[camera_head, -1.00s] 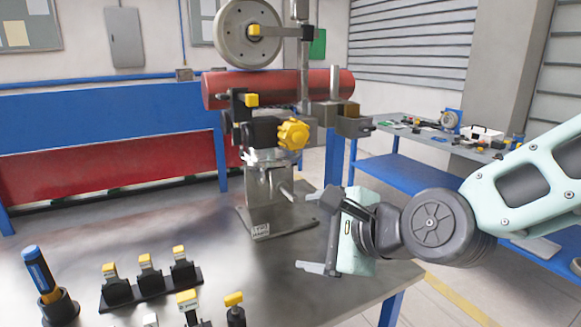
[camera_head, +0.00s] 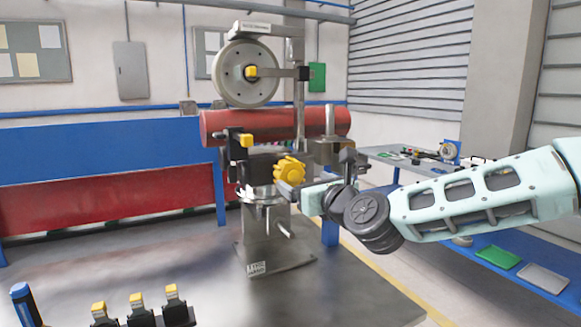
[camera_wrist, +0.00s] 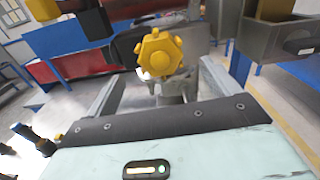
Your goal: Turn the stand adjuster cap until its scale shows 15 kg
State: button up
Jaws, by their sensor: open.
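The yellow lobed knob (camera_head: 289,171), which looks like the adjuster cap, sits on the dark clamp arm of the grey metal stand (camera_head: 262,225). In the wrist view the knob (camera_wrist: 160,52) faces me, ahead of my gripper and roughly midway between its fingers. My gripper (camera_head: 300,188) is open and empty, close to the knob at its lower right in the head view. In the wrist view the two grey fingers of my gripper (camera_wrist: 160,88) are spread wide. I cannot tell whether they touch the knob. No scale reading is legible.
A red cylinder (camera_head: 225,126) lies across behind the knob, and a grey wheel (camera_head: 232,85) is above it. A yellow-topped block (camera_head: 246,140) is left of the knob. Several yellow-capped pieces (camera_head: 137,308) stand on the front of the metal table (camera_head: 330,290).

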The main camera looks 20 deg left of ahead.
aim_at(293, 175)
jog(key=p+x, duration=0.2)
jog(key=x, duration=0.6)
jog(key=shift+p, duration=0.35)
jog(key=c, duration=1)
